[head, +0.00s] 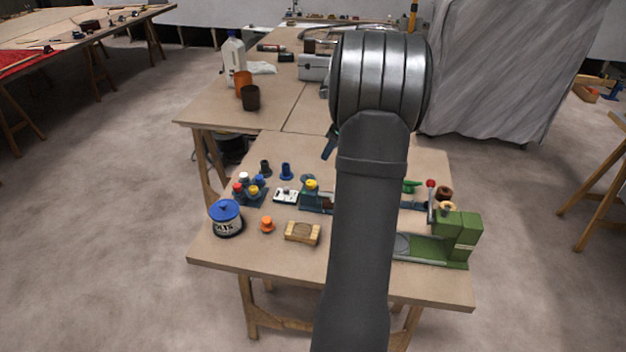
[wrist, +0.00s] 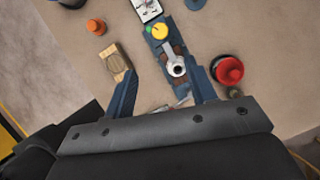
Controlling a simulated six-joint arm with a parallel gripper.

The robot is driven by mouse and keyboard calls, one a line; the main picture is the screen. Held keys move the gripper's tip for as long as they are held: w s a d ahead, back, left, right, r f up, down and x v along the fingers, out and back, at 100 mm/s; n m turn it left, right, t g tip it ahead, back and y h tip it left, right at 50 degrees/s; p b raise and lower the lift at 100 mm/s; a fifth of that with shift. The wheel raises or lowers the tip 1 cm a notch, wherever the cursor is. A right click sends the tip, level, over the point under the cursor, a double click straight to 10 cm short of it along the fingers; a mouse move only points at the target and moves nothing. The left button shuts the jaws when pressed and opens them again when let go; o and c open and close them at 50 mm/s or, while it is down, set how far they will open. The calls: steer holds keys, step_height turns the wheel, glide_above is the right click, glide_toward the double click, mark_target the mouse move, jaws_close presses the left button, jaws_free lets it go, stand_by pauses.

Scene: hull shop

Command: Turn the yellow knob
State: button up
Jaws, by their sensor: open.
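The yellow knob (wrist: 160,31) is round and sits at the upper part of a narrow blue fixture (wrist: 153,43) in the wrist view. In the head view the yellow knob (head: 311,184) shows just left of my arm. My gripper (wrist: 163,71) is open, its two blue fingers spread with nothing gripped. It is over the fixture's near part, and the knob lies beyond the fingertips in the picture. A grey round part (wrist: 176,68) of the fixture shows between the fingers. In the head view my arm hides the fixture's right side and most of my gripper.
A wooden block (head: 302,232), orange part (head: 267,225), white gauge-like box (head: 286,195) and bottle rack (head: 250,199) stand left of the knob. A blue-lidded tin (head: 226,217) is farther left. A green machine (head: 458,240) stands right. A red round part (wrist: 229,70) is near my right finger.

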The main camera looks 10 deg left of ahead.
mark_target(311, 182)
steer(key=x, duration=1.5)
steer(key=shift+a+f, duration=0.1)
steer(key=shift+f, duration=0.3)
steer(key=c, duration=0.9)
